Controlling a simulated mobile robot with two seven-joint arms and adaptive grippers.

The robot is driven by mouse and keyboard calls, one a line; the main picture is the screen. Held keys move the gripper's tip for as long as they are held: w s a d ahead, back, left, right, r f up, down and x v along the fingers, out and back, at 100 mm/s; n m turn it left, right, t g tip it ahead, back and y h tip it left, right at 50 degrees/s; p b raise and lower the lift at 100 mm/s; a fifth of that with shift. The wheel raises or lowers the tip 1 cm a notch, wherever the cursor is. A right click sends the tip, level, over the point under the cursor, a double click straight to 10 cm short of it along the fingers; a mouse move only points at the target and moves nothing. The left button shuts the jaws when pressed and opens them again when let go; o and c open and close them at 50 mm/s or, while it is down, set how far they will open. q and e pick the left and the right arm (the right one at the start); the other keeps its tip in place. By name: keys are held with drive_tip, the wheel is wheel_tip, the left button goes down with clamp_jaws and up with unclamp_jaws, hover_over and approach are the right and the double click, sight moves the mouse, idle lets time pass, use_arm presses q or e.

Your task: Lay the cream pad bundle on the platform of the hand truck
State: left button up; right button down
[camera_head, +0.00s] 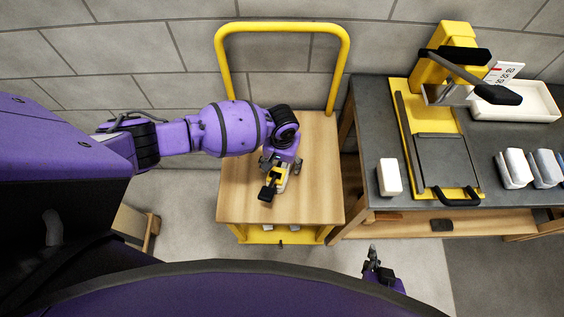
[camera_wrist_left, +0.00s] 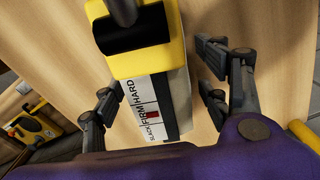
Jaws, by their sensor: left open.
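The hand truck's wooden platform (camera_head: 310,195) is in the middle of the head view, under a yellow handle. My left gripper (camera_head: 277,172) is low over it, open. In the left wrist view its fingers (camera_wrist_left: 158,95) stand apart on both sides of a yellow-and-black item (camera_wrist_left: 150,58) with a white label reading SLACK, FIRM, HARD. This item has a pale side and shows over the platform in the head view; I cannot tell whether it includes a cream pad bundle. A cream-white block (camera_head: 389,177) lies on the grey table. My right gripper (camera_head: 375,264) is at the bottom, its opening unclear.
The grey table (camera_head: 375,120) stands right of the hand truck, bearing a yellow press (camera_head: 445,60), a white tray (camera_head: 520,102), a white bundle (camera_head: 515,168) and a blue-grey bundle (camera_head: 545,167). A block wall is behind. The platform's right part is clear.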

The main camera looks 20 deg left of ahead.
use_arm(q)
drive_tip(key=shift+r, duration=0.1)
wheel_tip(320, 180, up, 12)
drive_tip(key=shift+f, duration=0.1)
use_arm(e)
drive_tip(key=shift+w, duration=0.1)
drive_tip(key=shift+w+r, duration=0.1)
idle(0.9)
